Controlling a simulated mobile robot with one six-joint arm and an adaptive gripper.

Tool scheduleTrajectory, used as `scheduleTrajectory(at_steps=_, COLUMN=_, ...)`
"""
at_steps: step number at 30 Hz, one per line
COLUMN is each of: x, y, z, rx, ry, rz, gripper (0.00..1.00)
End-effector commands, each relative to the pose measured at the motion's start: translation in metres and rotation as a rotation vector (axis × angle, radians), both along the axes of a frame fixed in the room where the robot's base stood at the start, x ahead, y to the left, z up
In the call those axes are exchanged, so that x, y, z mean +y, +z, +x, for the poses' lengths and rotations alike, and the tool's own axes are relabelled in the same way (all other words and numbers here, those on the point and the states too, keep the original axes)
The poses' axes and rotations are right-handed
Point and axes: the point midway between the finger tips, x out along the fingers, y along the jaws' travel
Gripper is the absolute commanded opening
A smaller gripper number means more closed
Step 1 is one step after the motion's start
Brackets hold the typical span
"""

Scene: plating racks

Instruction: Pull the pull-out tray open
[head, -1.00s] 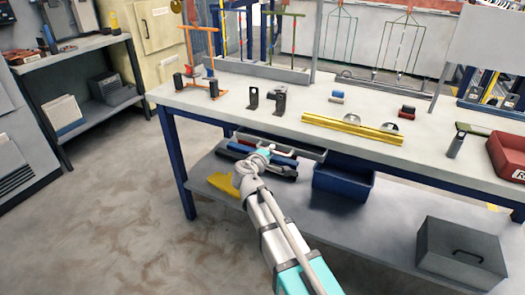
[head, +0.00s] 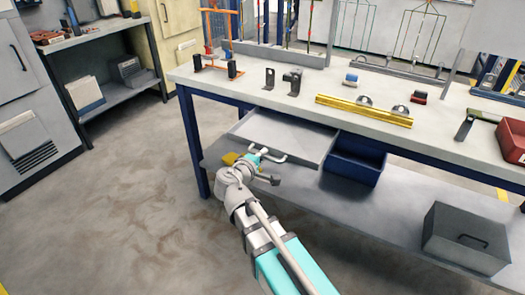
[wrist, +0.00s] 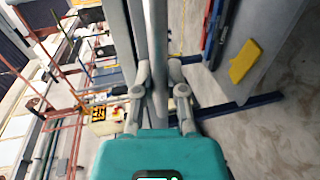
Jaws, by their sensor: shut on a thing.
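The pull-out tray (head: 285,135) is a flat, shallow grey tray under the workbench top. My gripper (head: 257,157) is at the left part of this handle. In the wrist view, my gripper (wrist: 158,75) has its fingers on both sides of the handle bar (wrist: 157,45) and is shut on it. The fingers hide part of the bar.
A blue bin (head: 354,160) sits right of the tray on the lower shelf (head: 400,215). The bench top (head: 240,92) holds brackets and a yellow bar (head: 362,110). Floor at left is clear.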

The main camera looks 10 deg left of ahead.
Motion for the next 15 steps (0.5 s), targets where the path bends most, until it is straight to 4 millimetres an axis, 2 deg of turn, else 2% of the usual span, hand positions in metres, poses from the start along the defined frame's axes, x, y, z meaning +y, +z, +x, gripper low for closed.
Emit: scheduleTrajectory(at_steps=15, x=-0.0047, y=0.0015, z=-0.0008, rx=-0.005, ry=-0.014, rz=-0.001, gripper=0.00)
